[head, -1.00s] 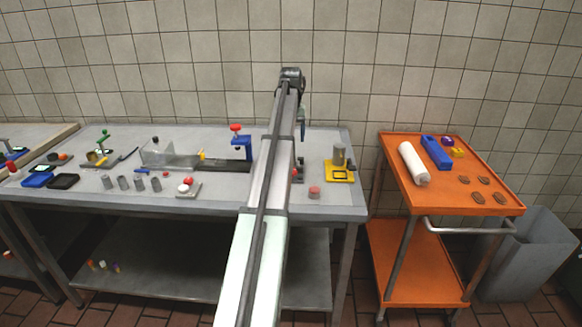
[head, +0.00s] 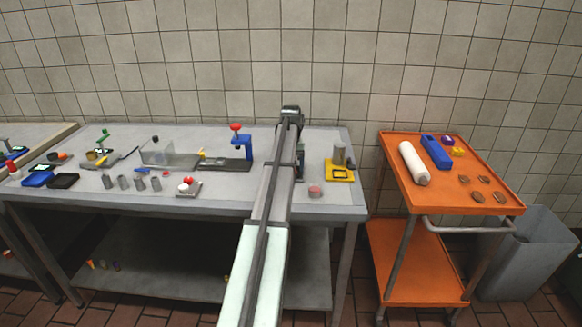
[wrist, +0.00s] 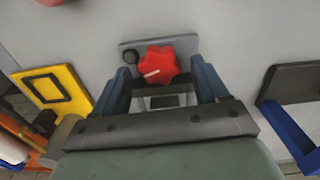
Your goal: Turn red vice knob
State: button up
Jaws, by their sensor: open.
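A red star-shaped knob (wrist: 157,66) with a white pointer mark sits on a grey plate (wrist: 184,46) in the upper middle of the wrist view. A round black part (wrist: 136,62) lies on the plate beside it. My gripper (wrist: 160,77) is open, with one finger to each side of the knob. I see a gap to the right finger; contact at the left finger cannot be told. In the head view my arm hides this knob and the gripper's fingers. A blue stand (head: 243,146) with another red knob (head: 235,127) on top stands left of my arm.
A yellow-based device (head: 340,173) stands right of my arm and shows at left in the wrist view (wrist: 45,85). A pinkish round piece (head: 315,191) lies in front of it. Several small grey cylinders (head: 140,182) stand left. An orange cart (head: 440,197) is at right.

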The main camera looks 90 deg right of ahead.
jog(key=shift+f, duration=0.2)
jog(key=shift+c, duration=0.4)
jog(key=c, duration=1)
jog(key=shift+m, duration=1.6)
jog(key=o, duration=1.1)
jog(key=shift+r, duration=0.1)
notch_tip(320, 180, up, 14)
jog(key=shift+f, duration=0.15)
